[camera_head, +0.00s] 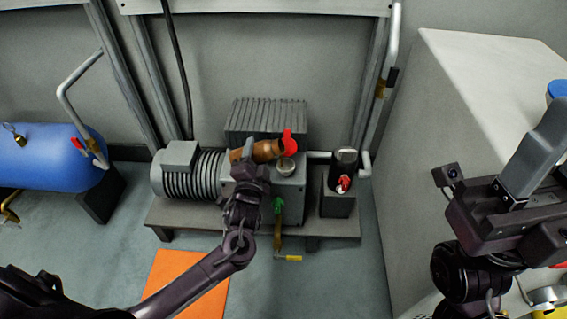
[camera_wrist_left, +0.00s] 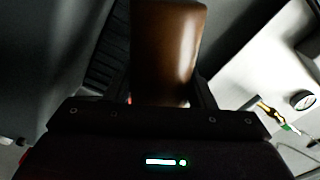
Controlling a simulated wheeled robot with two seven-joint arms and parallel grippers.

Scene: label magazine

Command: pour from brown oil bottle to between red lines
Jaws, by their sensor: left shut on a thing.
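The brown oil bottle (camera_head: 264,150) lies tilted nearly flat, its end pointing right, above the grey pump housing (camera_head: 291,196). My left gripper (camera_head: 246,158) is shut on the bottle; in the left wrist view the brown bottle (camera_wrist_left: 168,50) stands between the fingers. A round metallic filler port (camera_head: 286,167) sits on the housing just below and right of the bottle's end. A red piece (camera_head: 290,144) is at that end; I cannot tell whether it belongs to the bottle. Red lines, oil level and any flow cannot be made out. My right gripper (camera_head: 545,150) is at the right, its jaws unclear.
A ribbed motor (camera_head: 190,174) stands left of the housing on a low bench (camera_head: 180,216). A black canister (camera_head: 340,180) with a red fitting stands right. A blue tank (camera_head: 48,155) is far left. A pale cabinet (camera_head: 480,90) borders the right. An orange mat (camera_head: 165,268) lies on the floor.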

